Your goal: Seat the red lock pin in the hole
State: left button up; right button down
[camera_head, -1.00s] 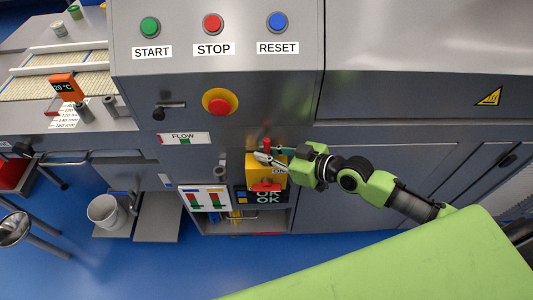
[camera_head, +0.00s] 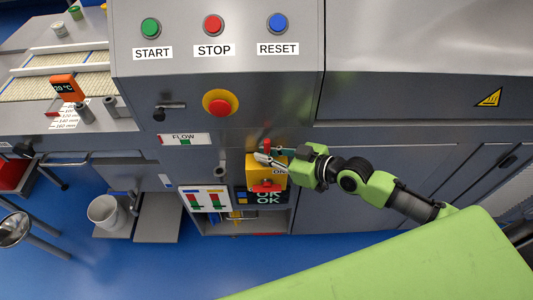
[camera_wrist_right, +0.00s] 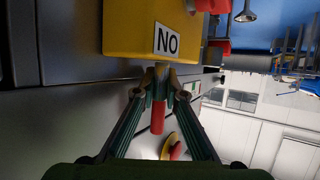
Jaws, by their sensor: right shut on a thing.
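The red lock pin (camera_head: 267,145) stands upright at the top of the yellow switch box (camera_head: 252,174) on the machine front. My right gripper (camera_head: 266,158) reaches in from the right and is shut on the pin. In the right wrist view, the pin's red grip (camera_wrist_right: 157,117) shows between the fingertips (camera_wrist_right: 160,94). A short grey part runs from there to the edge of the yellow box (camera_wrist_right: 130,35). The hole itself is hidden, and I cannot tell how far the pin is in it. My left gripper is not in view.
A red handle (camera_head: 267,187) is on the box's front, close below my gripper. A status display (camera_head: 206,199) is at the lower left. A bucket (camera_head: 107,212) stands farther left.

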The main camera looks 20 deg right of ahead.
jog(key=shift+w+r+p, duration=0.25)
jog(key=shift+r+p, duration=0.1)
jog(key=shift+p, duration=0.1)
dwell(0.7)
jog(key=shift+p, duration=0.6)
dwell(0.4)
jog(key=shift+t+p, duration=0.3)
jog(key=shift+f, duration=0.25)
jog(key=shift+s+f, duration=0.1)
jog(key=shift+r, duration=0.2)
dwell(0.4)
